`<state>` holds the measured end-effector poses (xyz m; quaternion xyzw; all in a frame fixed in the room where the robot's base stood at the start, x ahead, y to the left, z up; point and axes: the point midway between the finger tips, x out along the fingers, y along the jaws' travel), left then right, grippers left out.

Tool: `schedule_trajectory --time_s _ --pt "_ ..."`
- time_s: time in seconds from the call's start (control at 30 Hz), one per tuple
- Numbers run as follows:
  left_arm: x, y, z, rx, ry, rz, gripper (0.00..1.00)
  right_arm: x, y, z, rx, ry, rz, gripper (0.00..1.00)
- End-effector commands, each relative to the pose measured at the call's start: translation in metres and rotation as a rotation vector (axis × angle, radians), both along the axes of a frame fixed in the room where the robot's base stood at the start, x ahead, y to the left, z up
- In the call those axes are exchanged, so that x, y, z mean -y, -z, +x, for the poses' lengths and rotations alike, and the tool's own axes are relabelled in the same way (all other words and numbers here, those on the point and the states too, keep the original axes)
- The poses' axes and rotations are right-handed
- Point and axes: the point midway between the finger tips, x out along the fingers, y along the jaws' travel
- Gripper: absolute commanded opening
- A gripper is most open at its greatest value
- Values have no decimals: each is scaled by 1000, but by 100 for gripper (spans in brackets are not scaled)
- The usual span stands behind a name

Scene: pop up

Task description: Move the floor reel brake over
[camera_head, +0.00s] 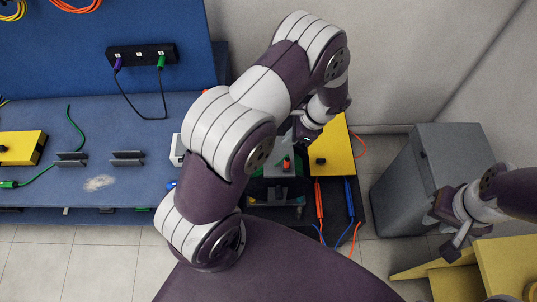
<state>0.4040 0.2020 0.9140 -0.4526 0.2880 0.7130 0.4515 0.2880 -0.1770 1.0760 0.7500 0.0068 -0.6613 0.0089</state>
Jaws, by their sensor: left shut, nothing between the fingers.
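I cannot tell for sure which thing is the floor reel brake. A grey part with a red knob (286,163) stands beside a yellow panel (335,152) with a black knob. My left gripper (305,133) is just above and to the right of the red knob, near the yellow panel's upper left edge. It is shut with nothing in it; its fingertips are partly hidden by my arm. My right gripper (447,222) is at the right, in front of the grey cabinet (440,150). Its fingers are spread apart and empty.
A blue bench (120,190) at left holds a yellow box (20,148), grey brackets (128,158) and green cable. A black socket strip (142,54) is on the blue panel. Orange and blue cables hang below the yellow panel. A yellow structure (505,265) stands at lower right.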

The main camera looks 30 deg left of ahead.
Motion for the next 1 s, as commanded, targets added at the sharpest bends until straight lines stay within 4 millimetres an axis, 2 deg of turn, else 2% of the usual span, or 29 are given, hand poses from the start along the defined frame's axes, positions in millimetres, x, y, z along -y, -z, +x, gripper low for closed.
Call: schedule_trajectory --time_s 0.17,0.4,0.6,0.73,1.0 --pt "-8 9 -3 -3 -11 15 0 0 -3 1 1 0 0 28" --pt "-26 51 -12 -4 -11 15 0 0 -11 0 1 0 0 28" --pt "-37 78 -17 -1 -12 14 0 0 -14 0 0 0 0 28" --pt "-41 86 -18 0 -10 14 0 0 -15 0 0 0 0 28" --pt "-42 89 -19 0 -10 13 0 0 -15 0 0 0 0 28"
